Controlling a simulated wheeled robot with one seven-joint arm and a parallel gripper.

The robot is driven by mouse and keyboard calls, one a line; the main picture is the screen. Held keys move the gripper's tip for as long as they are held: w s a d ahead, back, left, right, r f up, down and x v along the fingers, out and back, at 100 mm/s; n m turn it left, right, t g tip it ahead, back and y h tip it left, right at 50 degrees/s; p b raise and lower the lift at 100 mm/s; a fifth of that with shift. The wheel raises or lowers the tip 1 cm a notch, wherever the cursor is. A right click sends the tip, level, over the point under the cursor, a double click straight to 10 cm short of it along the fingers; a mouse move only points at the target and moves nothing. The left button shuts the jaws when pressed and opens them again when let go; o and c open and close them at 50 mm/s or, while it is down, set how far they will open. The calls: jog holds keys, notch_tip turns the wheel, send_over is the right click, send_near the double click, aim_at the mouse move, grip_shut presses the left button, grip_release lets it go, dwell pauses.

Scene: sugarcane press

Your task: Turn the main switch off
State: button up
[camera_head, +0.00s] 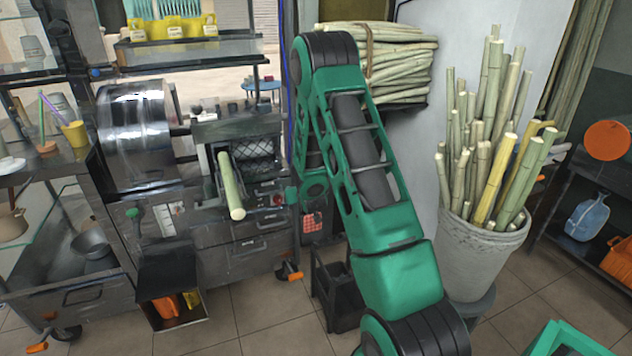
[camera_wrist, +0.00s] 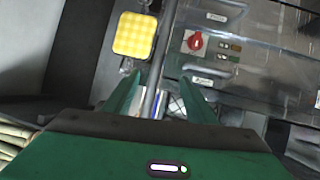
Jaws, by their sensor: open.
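The main switch appears as a red rotary knob (camera_wrist: 195,42) on a small plate in the wrist view, set on the metal cabinet front. A small red spot, likely the same knob (camera_head: 277,200), shows at the right of the cart front in the head view. My gripper (camera_wrist: 160,97) is open and empty in the wrist view. Its two green fingers point toward the cabinet, and the knob lies beyond the right finger, apart from it. In the head view my green arm covers part of the cart's right side, and the fingers are hard to make out.
A yellow gridded pad (camera_wrist: 135,35) sits left of the knob. A cane stalk (camera_head: 231,187) juts from the press (camera_head: 250,150). A large bucket (camera_head: 472,258) of cane stands right of my arm. A dark crate (camera_head: 338,293) stands on the tiled floor.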

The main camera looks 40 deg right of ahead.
jog(key=s+r+m+g, duration=0.1)
jog(key=s+r+g, duration=0.2)
jog(key=s+r, duration=0.5)
jog(key=shift+s+d+r+g, duration=0.2)
jog(key=shift+s+g, duration=0.2)
jog(key=shift+s, duration=0.6)
jog(key=s+a+r+g+y, duration=0.2)
jog(key=s+a, duration=0.3)
jog(key=s, duration=0.8)
jog(key=s+a+r+m+g+y, duration=0.1)
jog(key=s+a+r+g, duration=0.2)
jog(key=s, duration=0.9)
jog(key=s+a+r+g+y, duration=0.2)
jog(key=s+a+r, duration=0.4)
jog(key=s, duration=0.7)
jog(key=shift+s+a+r+m+g+y, duration=0.2)
jog(key=shift+s+a+m+g+y, duration=0.1)
jog(key=shift+m, duration=0.1)
jog(key=shift+w+f, duration=0.25)
jog(key=shift+w, duration=0.4)
